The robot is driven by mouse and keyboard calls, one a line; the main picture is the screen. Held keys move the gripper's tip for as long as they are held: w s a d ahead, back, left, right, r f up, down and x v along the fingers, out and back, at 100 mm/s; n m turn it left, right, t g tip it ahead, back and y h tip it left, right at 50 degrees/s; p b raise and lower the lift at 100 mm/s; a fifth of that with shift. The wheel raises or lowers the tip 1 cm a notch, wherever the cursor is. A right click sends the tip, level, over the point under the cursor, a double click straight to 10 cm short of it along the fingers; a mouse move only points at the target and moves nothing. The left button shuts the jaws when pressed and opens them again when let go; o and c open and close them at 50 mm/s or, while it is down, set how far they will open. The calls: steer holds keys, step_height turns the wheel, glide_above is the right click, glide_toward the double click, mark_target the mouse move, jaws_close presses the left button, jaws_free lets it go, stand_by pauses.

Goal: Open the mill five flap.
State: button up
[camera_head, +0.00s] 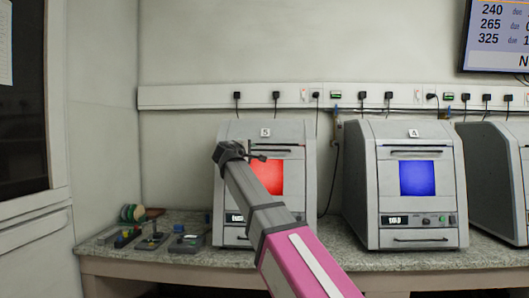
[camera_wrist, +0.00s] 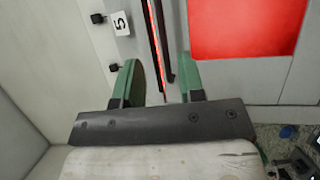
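Mill five (camera_head: 227,165) is a grey box labelled 5 with a lit red panel (camera_head: 268,177); the panel also shows at the upper right of the wrist view (camera_wrist: 245,25). Its dark bar handle (camera_wrist: 158,35) runs up and down in the wrist view, between the label and the panel. A thin red strip shows beside the bar. My gripper (camera_head: 256,151) is at the upper front of the mill. In the wrist view, the green fingers of my gripper (camera_wrist: 161,80) are apart, with the bar's end between them. I cannot tell whether they touch it.
Mill four (camera_head: 365,190), with a blue panel, stands to the right, and another mill (camera_head: 490,170) is partly cut off beyond it. Small tools and blocks (camera_head: 150,240) lie on the counter (camera_head: 310,257) at left. Plugs and cords line the wall rail (camera_head: 200,97) behind.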

mark_target(263, 150)
steer(key=x, duration=1)
steer(key=shift+w+d+f, duration=0.1)
steer(key=shift+w+d, duration=0.05)
steer(key=shift+w, duration=0.1)
jaws_close()
